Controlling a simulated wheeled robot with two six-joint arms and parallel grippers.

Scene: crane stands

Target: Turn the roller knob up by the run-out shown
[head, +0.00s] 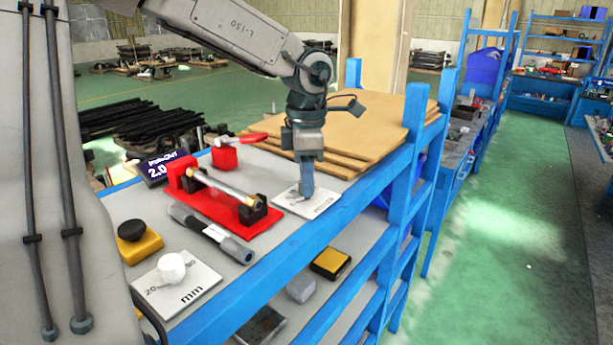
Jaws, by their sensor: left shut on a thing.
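My left gripper (306,190) comes down from the top and is shut at a white plate (325,205) on the bench top. What it holds is hidden by the fingers; its place on the plate suggests a knob. The lettering on this plate is too small to read surely. A dark sign (165,168) at the back left reads run-out 2.0. A second white plate (198,287) at the front left carries a round white knob (172,267), a number scale and the letters mm. My right gripper is not in view.
A red stand (235,219) with a metal rod lies left of my gripper. A grey cylinder (212,235), a yellow box with a black button (138,242) and a red object (224,156) stand nearby. Brown boards (375,125) lie behind. A blue rail (290,255) edges the bench.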

